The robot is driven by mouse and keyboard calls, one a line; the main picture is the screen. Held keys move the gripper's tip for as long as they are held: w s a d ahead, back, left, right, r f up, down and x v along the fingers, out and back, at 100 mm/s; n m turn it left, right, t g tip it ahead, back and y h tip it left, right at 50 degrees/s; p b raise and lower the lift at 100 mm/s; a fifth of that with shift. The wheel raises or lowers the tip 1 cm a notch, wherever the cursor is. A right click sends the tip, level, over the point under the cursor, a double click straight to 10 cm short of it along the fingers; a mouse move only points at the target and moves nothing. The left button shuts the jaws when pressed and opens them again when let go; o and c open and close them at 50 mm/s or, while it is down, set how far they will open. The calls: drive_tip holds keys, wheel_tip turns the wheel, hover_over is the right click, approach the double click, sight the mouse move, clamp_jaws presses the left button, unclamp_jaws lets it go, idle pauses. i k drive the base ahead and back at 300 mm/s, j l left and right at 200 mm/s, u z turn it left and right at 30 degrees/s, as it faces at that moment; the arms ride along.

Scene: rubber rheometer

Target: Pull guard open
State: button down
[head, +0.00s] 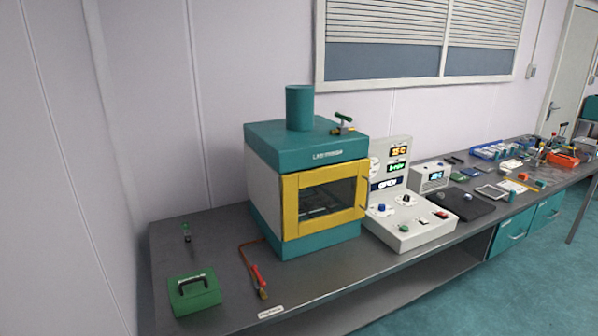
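The guard (326,200) is a yellow-framed door with a dark window on the front of a teal and white machine (306,142). It looks shut against the machine's front. A small handle (364,192) stands out at its right edge. Through the window, some flat metal parts show dimly inside. My gripper is not in view, and no part of my arm shows near the guard.
The machine stands on a long grey bench (225,233). A control panel (408,225) with lit displays stands close at its right. A green box (194,292) and a red-handled tool (259,277) lie at the left front. The floor (450,295) before the bench is clear.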

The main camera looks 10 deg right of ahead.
sight(293, 229)
drive_tip(key=i+l+z, duration=0.15)
drive_tip(key=i, duration=0.35)
drive_tip(key=i+l+z, duration=0.1)
drive_tip(key=i, duration=0.4)
